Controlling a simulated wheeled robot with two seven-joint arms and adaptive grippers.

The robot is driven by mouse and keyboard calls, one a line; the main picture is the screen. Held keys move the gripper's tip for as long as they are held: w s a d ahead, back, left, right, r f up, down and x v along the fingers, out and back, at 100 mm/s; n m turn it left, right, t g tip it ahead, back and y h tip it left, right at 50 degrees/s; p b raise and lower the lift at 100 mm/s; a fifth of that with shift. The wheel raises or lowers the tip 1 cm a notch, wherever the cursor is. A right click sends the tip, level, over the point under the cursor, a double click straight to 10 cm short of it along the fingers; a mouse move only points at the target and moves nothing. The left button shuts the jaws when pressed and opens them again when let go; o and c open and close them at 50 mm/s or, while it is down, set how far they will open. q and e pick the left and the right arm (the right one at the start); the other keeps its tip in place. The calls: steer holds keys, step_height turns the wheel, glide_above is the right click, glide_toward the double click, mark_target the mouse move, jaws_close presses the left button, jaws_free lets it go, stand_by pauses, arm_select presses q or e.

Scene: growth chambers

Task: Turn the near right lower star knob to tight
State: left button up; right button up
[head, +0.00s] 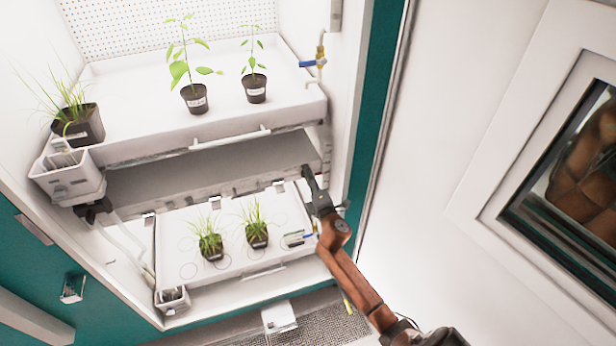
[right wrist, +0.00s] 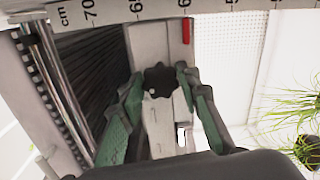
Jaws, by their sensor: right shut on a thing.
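The black star knob (right wrist: 160,80) shows in the right wrist view, seen face-on against a pale metal bracket, with a small light mark near its lower edge. My right gripper (right wrist: 159,77) has its green-padded fingers on both sides of the knob and is shut on it. In the head view my right gripper (head: 308,178) reaches up to the right end of the grey shelf (head: 200,172), by the right post of the chamber. There the knob is hidden by the gripper or too small to make out. My left gripper is not in view.
A centimetre scale (right wrist: 110,14) crosses the top of the right wrist view, beside a toothed post (right wrist: 50,90). Potted plants stand on the upper tray (head: 140,125) and lower tray (head: 180,240). A blue-handled valve (head: 308,64) is above right. An open white door stands right.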

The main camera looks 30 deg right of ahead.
steer(key=shift+f+m+p, duration=0.15)
steer(key=shift+m+p, duration=0.5)
steer(key=shift+m, duration=2.85)
steer(key=o, duration=1.2)
steer(key=shift+c, duration=0.2)
steer(key=shift+s, duration=0.1)
steer(key=v, duration=1.2)
